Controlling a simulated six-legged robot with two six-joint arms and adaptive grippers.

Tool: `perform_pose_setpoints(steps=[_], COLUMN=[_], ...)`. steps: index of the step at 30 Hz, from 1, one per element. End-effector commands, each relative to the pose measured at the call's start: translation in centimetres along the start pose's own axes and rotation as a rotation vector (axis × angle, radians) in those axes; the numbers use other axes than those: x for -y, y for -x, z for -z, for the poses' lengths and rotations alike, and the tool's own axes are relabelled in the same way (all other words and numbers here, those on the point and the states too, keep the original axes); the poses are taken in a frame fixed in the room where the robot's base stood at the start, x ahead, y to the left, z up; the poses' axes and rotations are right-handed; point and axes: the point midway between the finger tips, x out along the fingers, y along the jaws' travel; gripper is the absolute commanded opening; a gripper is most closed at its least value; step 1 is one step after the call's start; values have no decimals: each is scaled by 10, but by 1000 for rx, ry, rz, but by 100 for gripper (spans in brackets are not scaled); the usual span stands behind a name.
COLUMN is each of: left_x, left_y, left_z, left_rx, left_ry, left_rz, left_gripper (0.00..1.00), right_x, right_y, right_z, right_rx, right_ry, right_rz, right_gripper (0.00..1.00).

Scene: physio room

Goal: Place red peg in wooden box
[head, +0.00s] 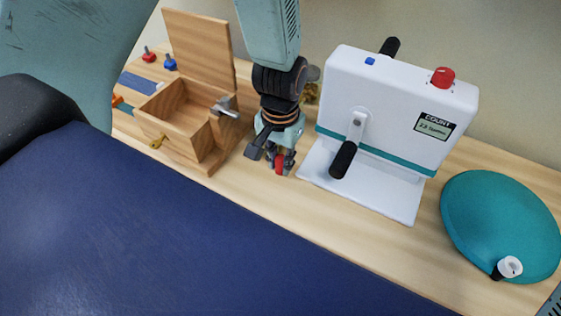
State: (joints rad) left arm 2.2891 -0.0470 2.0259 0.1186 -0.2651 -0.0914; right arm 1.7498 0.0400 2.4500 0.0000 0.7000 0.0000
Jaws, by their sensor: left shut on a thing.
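My left gripper (278,158) points down over the wooden table, between the wooden box and a white machine. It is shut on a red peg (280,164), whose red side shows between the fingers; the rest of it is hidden. The wooden box (196,148) stands open to the left of the gripper, with its lid (200,45) raised at the back. The visible part of its inside looks empty. My right gripper is not in view.
A white machine (390,105) with black handles and a red knob (443,77) stands right of the gripper. A teal cushion (495,215) lies at right. A dark blue padded surface (150,235) fills the front.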

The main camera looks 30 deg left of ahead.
Motion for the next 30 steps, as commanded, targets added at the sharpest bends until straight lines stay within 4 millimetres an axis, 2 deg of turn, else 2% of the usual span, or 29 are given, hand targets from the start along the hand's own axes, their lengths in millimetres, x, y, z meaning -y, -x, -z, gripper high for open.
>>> perform_pose_setpoints(steps=[9,15,17,24,30], left_x=[0,0,-2,-23,-34], left_y=[64,88,89,81,81], left_z=[1,1,2,9,12], left_rx=[-5,-3,-3,-2,-2], left_ry=[-1,-1,0,7,12], left_rz=[1,1,3,9,1], left_gripper=[2,2,2,2,2], right_x=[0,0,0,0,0], right_y=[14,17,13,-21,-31], right_z=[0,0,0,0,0], right_rx=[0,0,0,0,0], right_ry=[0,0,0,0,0], right_rz=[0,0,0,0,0], right_gripper=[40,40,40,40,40])
